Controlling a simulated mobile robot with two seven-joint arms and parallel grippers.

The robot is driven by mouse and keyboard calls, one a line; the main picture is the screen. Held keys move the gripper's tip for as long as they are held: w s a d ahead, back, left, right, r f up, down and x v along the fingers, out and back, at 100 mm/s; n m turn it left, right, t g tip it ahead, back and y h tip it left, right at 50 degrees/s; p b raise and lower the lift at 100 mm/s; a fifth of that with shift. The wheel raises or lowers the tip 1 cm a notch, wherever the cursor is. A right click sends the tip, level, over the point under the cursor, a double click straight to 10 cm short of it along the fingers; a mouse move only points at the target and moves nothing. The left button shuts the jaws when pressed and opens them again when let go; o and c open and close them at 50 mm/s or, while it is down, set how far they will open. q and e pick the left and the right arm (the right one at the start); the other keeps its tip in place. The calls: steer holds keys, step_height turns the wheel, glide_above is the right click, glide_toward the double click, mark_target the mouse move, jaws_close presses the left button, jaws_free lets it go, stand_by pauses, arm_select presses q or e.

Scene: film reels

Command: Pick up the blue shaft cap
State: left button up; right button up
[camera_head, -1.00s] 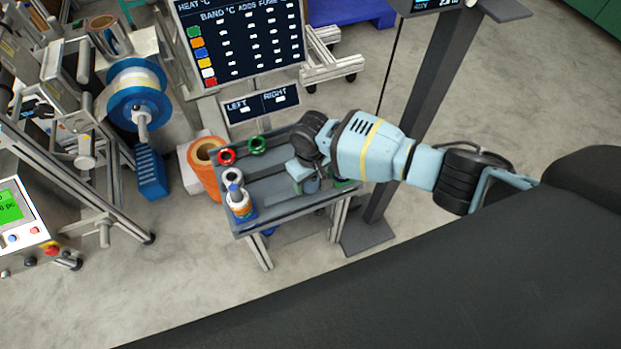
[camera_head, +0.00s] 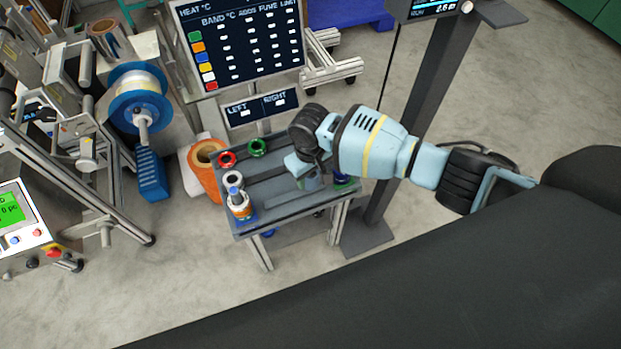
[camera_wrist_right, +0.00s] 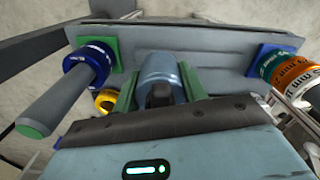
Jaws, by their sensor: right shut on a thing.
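The blue shaft cap (camera_wrist_right: 160,75), a blue-grey cylinder, shows in the right wrist view between two green finger pads. My right gripper (camera_wrist_right: 158,92) is shut on it. In the head view my right gripper (camera_head: 306,176) is over the right part of the grey bench top (camera_head: 285,206). There the gripper mostly hides the cap. Whether the cap touches the bench top is hard to tell. My left gripper is not in view.
A blue reel (camera_wrist_right: 88,65) on a green-tipped shaft stands close beside my gripper. Stacked rolls (camera_head: 240,205) stand at the bench's left front corner. Red (camera_head: 226,158) and green (camera_head: 258,146) rings lie along the back. A dark post (camera_head: 410,115) stands to the right.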

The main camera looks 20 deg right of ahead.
steer(key=s+a+r+p, duration=0.1)
steer(key=s+a, duration=1)
steer(key=shift+s+r+p, duration=0.3)
steer(key=shift+r+p, duration=0.1)
steer(key=shift+r, duration=0.1)
